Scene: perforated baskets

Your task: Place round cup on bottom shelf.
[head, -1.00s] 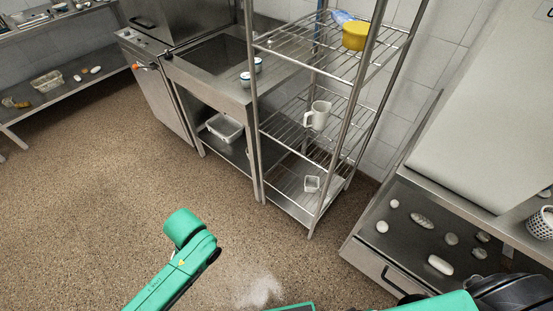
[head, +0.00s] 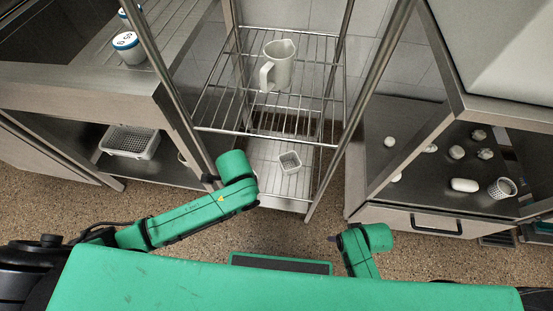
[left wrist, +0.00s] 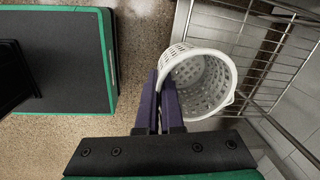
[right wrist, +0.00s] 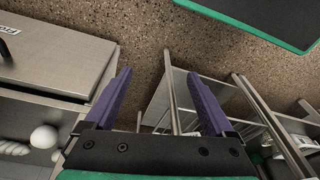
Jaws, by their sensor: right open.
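A white round perforated cup (left wrist: 205,80) shows in the left wrist view with its open mouth facing the camera. My left gripper (left wrist: 157,80) is shut on the cup's near wall at its left side. The head view does not clearly show this gripper or cup. The metal rack's bottom shelf (head: 262,187) is in the middle of the head view, with a small white square basket (head: 290,162) on it. My right gripper (right wrist: 160,80) is open and empty, fingers wide apart. A similar perforated cup (head: 502,187) lies on the right-hand unit.
A white pitcher (head: 277,65) stands on the rack's wire shelf (head: 225,105) above. Rack posts (head: 375,85) flank the bottom shelf. A white rectangular basket (head: 130,141) sits under the sink counter at left. Several pale food items (head: 464,185) lie on the right-hand unit.

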